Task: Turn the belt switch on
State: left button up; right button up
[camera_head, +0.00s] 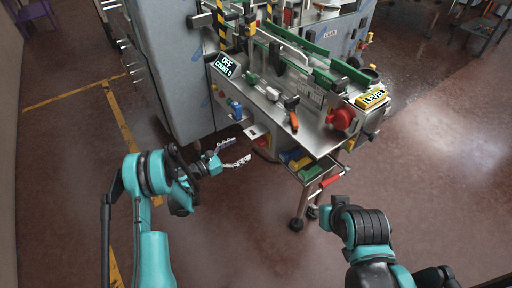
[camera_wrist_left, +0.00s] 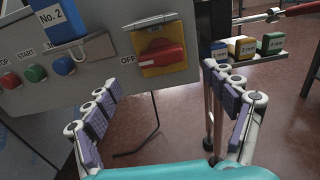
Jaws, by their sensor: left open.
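The belt switch (camera_wrist_left: 160,56) is a red rotary knob on a yellow plate on the grey machine panel, in the left wrist view. Its handle lies nearly level, with the word OFF to its left. It shows small in the head view (camera_head: 262,141). The display (camera_head: 225,65) on the machine reads OFF, COUNT 0. My left gripper (camera_head: 242,151) is open and empty in front of the panel. In the left wrist view its fingers (camera_wrist_left: 163,80) spread on either side below the switch, apart from it. My right gripper is out of view; only part of that arm shows.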

aim_at(255, 142)
pick_arm(q)
jog(key=b+x, duration=0.1)
jog(key=x, duration=0.2)
jog(key=b+x, duration=0.1)
jog(key=x, duration=0.3)
jog(key=shift+s+f, duration=0.1)
jog(key=shift+f, duration=0.1)
jog(key=shift+w+d+r, duration=0.1)
jog(key=shift+w+d, duration=0.2)
jog(key=shift+d, duration=0.1)
jog(key=shift+c, duration=0.2)
jog(key=c, duration=1.1)
